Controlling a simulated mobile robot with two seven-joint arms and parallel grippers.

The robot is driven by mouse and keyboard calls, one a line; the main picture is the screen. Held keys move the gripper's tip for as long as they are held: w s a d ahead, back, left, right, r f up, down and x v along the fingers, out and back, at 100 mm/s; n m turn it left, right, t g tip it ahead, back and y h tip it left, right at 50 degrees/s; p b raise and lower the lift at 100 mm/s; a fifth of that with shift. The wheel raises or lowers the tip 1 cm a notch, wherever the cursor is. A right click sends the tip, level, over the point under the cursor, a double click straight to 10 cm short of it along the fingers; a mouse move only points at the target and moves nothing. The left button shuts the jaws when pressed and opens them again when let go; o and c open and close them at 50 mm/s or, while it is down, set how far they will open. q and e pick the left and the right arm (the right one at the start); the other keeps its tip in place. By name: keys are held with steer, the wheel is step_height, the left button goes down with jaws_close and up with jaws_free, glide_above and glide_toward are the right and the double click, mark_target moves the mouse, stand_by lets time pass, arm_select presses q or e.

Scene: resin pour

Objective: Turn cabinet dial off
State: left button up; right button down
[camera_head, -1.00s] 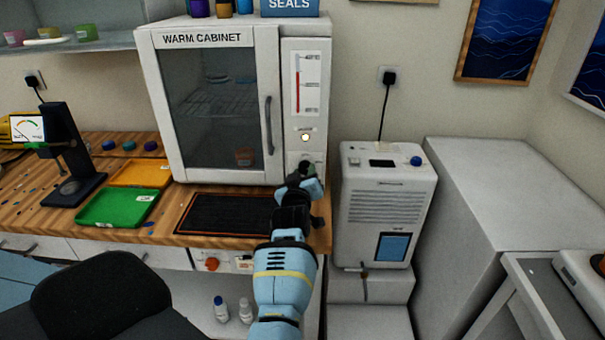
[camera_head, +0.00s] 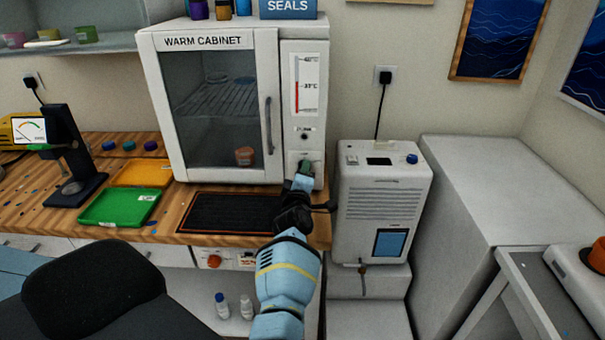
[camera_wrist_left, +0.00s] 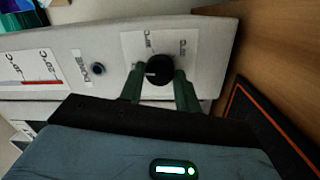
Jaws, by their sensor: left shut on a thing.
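The warm cabinet (camera_head: 220,110) stands at the back of the bench with its glass door closed. Its black dial (camera_wrist_left: 158,70) is low on the right-hand panel, and a white mark on it shows in the left wrist view. My left gripper (camera_head: 305,165) is at the dial; its green fingers (camera_wrist_left: 158,86) are on either side of the knob and shut on it. In the head view the gripper mostly hides the dial. The indicator lamp (camera_head: 304,136) above the dial is dark. My right gripper is not in view.
A black mat (camera_head: 232,212) lies on the bench before the cabinet, with a green tray (camera_head: 118,207) and an orange tray (camera_head: 142,174) to its left. A white dehumidifier-like unit (camera_head: 383,205) stands close to the right of my arm.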

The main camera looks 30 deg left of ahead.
arm_select(q)
steer(key=shift+n, duration=0.6)
steer(key=o, duration=1)
steer(key=shift+c, duration=0.2)
steer(key=shift+s+d, duration=0.1)
steer(key=shift+s, duration=0.05)
